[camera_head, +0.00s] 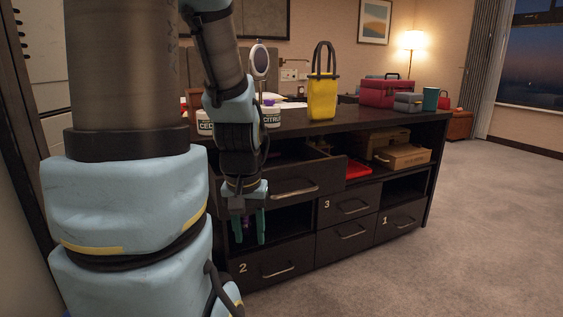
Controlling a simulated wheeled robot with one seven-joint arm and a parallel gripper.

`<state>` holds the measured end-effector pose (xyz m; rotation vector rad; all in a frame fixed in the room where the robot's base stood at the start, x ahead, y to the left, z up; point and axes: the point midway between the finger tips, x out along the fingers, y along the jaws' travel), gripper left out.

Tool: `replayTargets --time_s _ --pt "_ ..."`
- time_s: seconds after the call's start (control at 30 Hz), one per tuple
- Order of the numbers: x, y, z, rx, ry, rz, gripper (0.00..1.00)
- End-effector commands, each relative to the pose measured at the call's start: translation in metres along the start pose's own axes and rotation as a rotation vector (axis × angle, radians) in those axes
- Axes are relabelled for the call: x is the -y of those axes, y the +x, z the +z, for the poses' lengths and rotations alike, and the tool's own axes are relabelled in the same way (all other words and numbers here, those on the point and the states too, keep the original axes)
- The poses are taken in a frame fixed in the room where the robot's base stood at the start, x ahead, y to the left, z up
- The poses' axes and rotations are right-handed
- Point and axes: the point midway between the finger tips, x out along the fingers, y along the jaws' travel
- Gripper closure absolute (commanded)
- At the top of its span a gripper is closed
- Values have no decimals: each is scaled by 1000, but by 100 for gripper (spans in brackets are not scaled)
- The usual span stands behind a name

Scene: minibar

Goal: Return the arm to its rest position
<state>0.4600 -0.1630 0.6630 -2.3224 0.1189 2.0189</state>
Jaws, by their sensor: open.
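My arm's light blue links fill the left of the view and hang down in front of the dark minibar cabinet (305,262). My gripper (248,238) points downward with its teal fingers apart, in front of an open compartment at the cabinet's left. A small purple thing (246,222) shows between or behind the fingers; I cannot tell whether it touches them. An upper drawer (318,179) to the right of my gripper is pulled out, and its inside is mostly hidden.
On the cabinet top stand white jars (271,117), a round mirror (260,62), a yellow bag (322,98), a red case (378,92), grey boxes (408,102) and a teal cup (431,99). Open shelves hold a cardboard box (402,156) and a red item (357,170). Carpet (470,230) is clear at right.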

Motion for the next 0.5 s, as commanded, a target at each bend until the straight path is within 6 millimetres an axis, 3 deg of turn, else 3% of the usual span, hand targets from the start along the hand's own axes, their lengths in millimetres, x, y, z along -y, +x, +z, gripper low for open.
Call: replayTargets --time_s 0.03,0.5 --pt "0 -30 -4 0 0 0 55" --pt "-1 -179 -25 1 1 0 55"
